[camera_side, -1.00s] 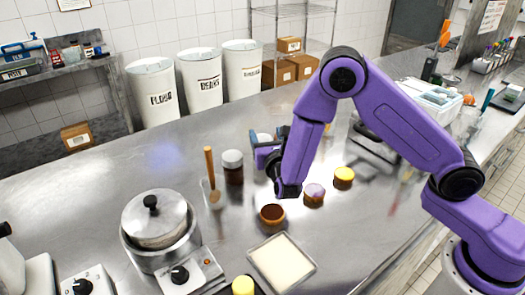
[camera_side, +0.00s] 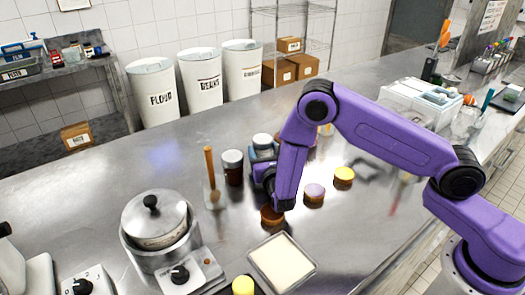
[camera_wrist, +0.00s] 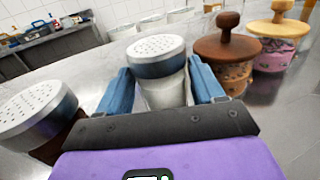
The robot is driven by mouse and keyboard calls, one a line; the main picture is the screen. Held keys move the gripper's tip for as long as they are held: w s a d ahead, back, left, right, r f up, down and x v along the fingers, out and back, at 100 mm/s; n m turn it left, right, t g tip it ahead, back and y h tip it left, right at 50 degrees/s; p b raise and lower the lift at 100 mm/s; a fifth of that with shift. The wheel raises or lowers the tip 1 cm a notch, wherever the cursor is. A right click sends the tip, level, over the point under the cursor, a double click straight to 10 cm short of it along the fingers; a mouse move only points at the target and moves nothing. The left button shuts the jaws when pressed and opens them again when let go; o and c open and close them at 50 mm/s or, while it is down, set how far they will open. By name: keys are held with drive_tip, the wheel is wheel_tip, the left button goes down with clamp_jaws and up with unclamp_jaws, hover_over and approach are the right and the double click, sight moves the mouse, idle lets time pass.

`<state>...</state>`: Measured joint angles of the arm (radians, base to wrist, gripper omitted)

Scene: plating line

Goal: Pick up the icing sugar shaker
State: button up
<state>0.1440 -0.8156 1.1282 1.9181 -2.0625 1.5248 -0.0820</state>
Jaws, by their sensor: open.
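The icing sugar shaker, with a perforated silver lid and a whitish body (camera_wrist: 165,92), stands upright between the two blue fingers of my gripper (camera_wrist: 163,88) in the wrist view. The fingers are open, one on each side of it; I cannot tell whether either touches. In the side view, its pale lid (camera_side: 262,140) shows just behind my gripper (camera_side: 263,165), which hides most of its body. A second shaker (camera_wrist: 38,112), with dark contents, stands to the left; it also shows in the side view (camera_side: 233,168).
A brown-topped jar (camera_wrist: 227,62) and a pink jar with a pale wooden top (camera_wrist: 278,45) stand to the right in the wrist view. Small cakes (camera_side: 314,193) and a pale tray (camera_side: 282,262) lie near my arm. A wooden-handled tool (camera_side: 210,170) stands left of the dark shaker.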

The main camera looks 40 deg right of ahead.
drive_tip(key=shift+w+d, duration=0.1)
drive_tip(key=shift+w, duration=0.05)
drive_tip(key=c, duration=0.8)
drive_tip(key=shift+r, duration=0.1)
